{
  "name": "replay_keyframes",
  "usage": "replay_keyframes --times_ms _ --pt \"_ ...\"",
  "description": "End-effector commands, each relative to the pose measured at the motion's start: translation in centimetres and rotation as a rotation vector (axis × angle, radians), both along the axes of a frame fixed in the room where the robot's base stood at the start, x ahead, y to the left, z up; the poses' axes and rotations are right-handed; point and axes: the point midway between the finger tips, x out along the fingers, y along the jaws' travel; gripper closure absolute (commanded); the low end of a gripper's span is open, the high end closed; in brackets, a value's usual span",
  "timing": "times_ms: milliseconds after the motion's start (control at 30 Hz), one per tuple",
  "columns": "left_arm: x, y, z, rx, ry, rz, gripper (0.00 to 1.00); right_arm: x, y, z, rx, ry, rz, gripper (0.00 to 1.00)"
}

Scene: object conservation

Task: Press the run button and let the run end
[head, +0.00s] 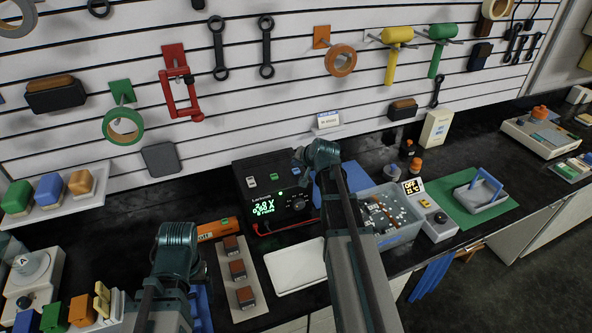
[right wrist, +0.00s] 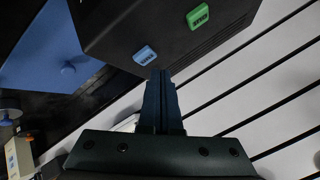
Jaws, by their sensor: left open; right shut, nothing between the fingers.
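The black device (head: 262,224) stands against the wall with a lit green display and a dial. Small buttons sit on its top; in the right wrist view a blue button (right wrist: 145,54) and a green button (right wrist: 197,17) show on its dark face, their markings too small to read surely. My right gripper (right wrist: 160,75) is shut and empty, its tips close below the blue button; I cannot tell whether they touch. In the head view my right gripper (head: 312,158) is at the device's right end. My left gripper (head: 177,240) is open, left of the device, its fingertips mostly hidden.
A clear bin (head: 402,236) of small parts stands right of the device, beside a white unit reading OFF (head: 436,219). A white tray (head: 296,266) and a strip with several brown blocks (head: 223,262) lie in front. Tools hang on the slatted wall.

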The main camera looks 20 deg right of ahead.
Motion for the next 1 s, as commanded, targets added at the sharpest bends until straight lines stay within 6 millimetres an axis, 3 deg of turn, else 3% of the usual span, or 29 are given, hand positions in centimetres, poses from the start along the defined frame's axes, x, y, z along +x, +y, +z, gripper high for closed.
replay_keyframes --times_ms 500,1000 --pt "0.0 0.0 4.9 0.0 0.0 0.0 0.17 0.0 0.0 4.9 0.0 0.0 0.0 1.0" --pt "0.0 0.0 4.8 0.0 0.0 0.0 0.17 0.0 0.0 4.8 0.0 0.0 0.0 1.0"
